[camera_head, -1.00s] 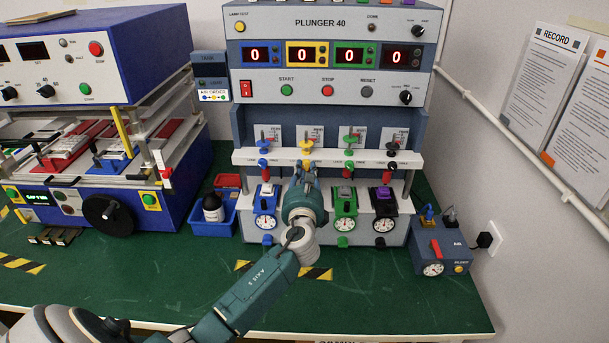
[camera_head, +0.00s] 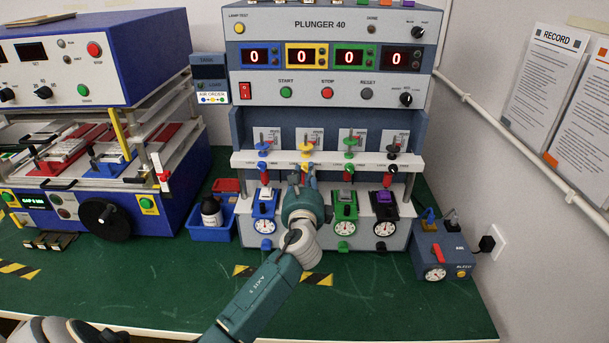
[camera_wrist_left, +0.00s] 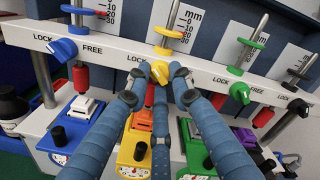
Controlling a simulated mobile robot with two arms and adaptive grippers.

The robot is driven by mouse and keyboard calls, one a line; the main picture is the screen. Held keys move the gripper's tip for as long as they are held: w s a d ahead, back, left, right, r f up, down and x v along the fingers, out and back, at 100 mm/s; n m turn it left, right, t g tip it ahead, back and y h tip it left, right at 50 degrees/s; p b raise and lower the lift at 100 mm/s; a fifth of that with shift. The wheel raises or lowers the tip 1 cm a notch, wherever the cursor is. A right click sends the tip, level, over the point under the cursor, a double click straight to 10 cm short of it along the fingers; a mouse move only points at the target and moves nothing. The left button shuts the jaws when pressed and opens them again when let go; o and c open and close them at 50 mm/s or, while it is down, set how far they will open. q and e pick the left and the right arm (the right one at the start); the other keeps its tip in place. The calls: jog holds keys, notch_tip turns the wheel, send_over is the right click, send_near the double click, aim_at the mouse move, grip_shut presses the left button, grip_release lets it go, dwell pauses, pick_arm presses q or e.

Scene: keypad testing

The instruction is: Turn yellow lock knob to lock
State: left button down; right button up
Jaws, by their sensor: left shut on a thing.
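The yellow lock knob (camera_wrist_left: 161,72) sits on the front of the white rail, below the yellow disc of its plunger. In the left wrist view the three blue-grey fingers of my left gripper (camera_wrist_left: 160,76) reach up to it and close on it from both sides and below. The fingertips hide part of the knob, so its exact angle is hard to read. In the head view my left gripper (camera_head: 303,178) is in front of the yellow station, and its hand covers the yellow unit below. My right gripper is not in view.
A blue knob (camera_wrist_left: 63,49) is left of the yellow one; a green knob (camera_wrist_left: 240,92) and a black knob (camera_wrist_left: 298,107) are to its right. LOCK and FREE labels mark the rail (camera_wrist_left: 110,54). A blue bin (camera_head: 211,226) with a bottle stands left of the plunger machine.

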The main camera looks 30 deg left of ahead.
pick_arm(q)
jog(key=shift+d+f, duration=0.25)
jog(key=shift+f, duration=0.3)
jog(key=c, duration=1.6)
grip_release()
jog(key=shift+o, duration=0.2)
jog(key=shift+w+r, duration=0.1)
jog(key=shift+r, duration=0.2)
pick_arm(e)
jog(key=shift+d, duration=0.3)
pick_arm(q)
jog(key=shift+s+d, duration=0.25)
jog(key=shift+s, duration=0.2)
jog(key=v, duration=1.1)
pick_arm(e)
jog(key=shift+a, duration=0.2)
pick_arm(q)
jog(key=shift+f, duration=0.1)
